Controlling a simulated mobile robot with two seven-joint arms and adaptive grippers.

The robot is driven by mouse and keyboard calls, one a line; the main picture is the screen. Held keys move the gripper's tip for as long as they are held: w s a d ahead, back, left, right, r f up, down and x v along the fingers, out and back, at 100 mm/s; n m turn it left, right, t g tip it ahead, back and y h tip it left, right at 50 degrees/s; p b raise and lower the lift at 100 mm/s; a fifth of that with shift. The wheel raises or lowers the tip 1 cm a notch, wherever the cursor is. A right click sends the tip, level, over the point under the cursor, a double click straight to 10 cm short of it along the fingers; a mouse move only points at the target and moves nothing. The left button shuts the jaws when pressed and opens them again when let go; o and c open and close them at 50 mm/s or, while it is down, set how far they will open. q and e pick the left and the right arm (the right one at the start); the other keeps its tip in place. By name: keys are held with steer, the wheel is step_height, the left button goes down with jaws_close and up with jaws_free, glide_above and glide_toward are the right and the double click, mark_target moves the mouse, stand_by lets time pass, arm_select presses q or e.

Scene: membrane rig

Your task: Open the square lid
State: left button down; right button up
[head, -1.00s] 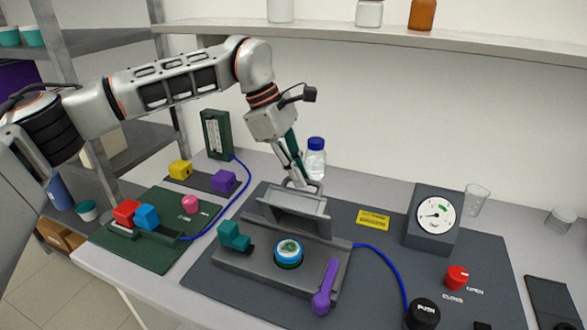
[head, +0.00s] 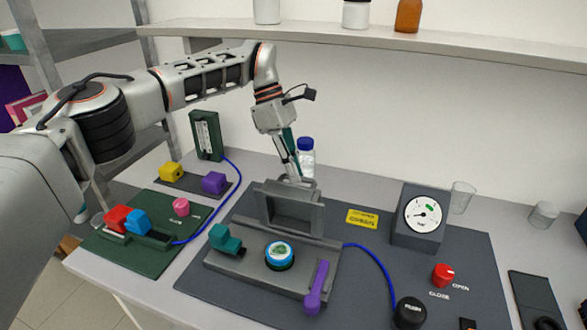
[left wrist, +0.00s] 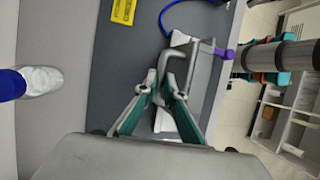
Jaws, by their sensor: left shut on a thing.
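The square grey lid (head: 289,211) stands raised and tilted back at the rear of the grey rig base (head: 232,264). Its recessed inner face shows in the head view. My left gripper (head: 293,179) is shut on the handle at the lid's top edge. In the left wrist view, the gripper's fingers (left wrist: 158,90) close around the grey bar of the handle (left wrist: 165,58). The fingers hide part of the handle and lid there. A round blue-and-white part (head: 279,254) sits in the rig base in front of the lid. My right gripper is not in view.
A teal block (head: 224,238) and a purple lever (head: 315,288) sit on the rig. A bottle with a blue cap (head: 306,158) stands close behind my gripper. A gauge box (head: 420,216) stands to the right, and a shelf (head: 400,38) runs above.

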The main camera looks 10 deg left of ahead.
arm_select(q)
steer(key=shift+f, duration=0.3)
steer(key=c, duration=2.1)
jaws_free()
steer(key=shift+c, duration=0.2)
steer(key=shift+r, duration=0.1)
steer(key=v, duration=0.7)
steer(key=shift+r, duration=0.3)
